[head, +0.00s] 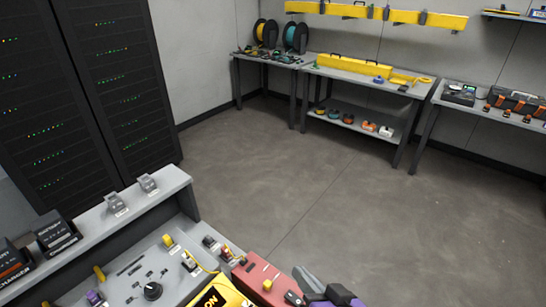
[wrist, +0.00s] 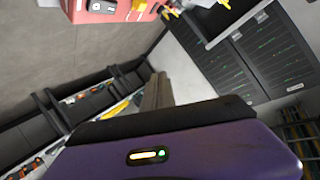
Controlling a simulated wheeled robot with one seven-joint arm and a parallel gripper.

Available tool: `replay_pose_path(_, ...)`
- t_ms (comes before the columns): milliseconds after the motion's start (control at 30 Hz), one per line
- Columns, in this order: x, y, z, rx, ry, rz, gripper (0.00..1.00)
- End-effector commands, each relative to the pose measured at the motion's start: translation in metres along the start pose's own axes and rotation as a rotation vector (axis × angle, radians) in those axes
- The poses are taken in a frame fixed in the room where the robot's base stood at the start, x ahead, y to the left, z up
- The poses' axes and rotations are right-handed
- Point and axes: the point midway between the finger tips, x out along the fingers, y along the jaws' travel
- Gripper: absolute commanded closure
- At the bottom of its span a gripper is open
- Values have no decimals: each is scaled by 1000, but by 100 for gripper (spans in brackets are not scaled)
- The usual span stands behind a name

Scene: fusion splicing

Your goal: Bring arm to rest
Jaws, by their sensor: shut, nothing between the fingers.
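My gripper (wrist: 157,88) shows in the wrist view as two dark fingers close together above the purple wrist housing. It is shut and empty, and it points out over the grey floor. In the head view, a grey and purple part of my arm (head: 328,291) shows at the bottom edge, right beside a red block-like surface (head: 262,277). The rest of the arm is out of the frame there.
A grey workbench (head: 128,262) with small tools fills the lower left. A yellow device (head: 222,293) stands at its front. Black server racks (head: 118,95) stand behind it. Benches (head: 350,72) line the far wall. The floor (head: 300,190) between is clear.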

Motion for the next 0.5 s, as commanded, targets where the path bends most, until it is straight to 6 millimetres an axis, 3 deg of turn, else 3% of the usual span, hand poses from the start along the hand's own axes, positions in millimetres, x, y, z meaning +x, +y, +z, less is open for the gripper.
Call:
replay_pose_path(233,-79,41,8,-22,281,183,100)
replay_pose_path(500,-181,57,30,-145,421,323,100)
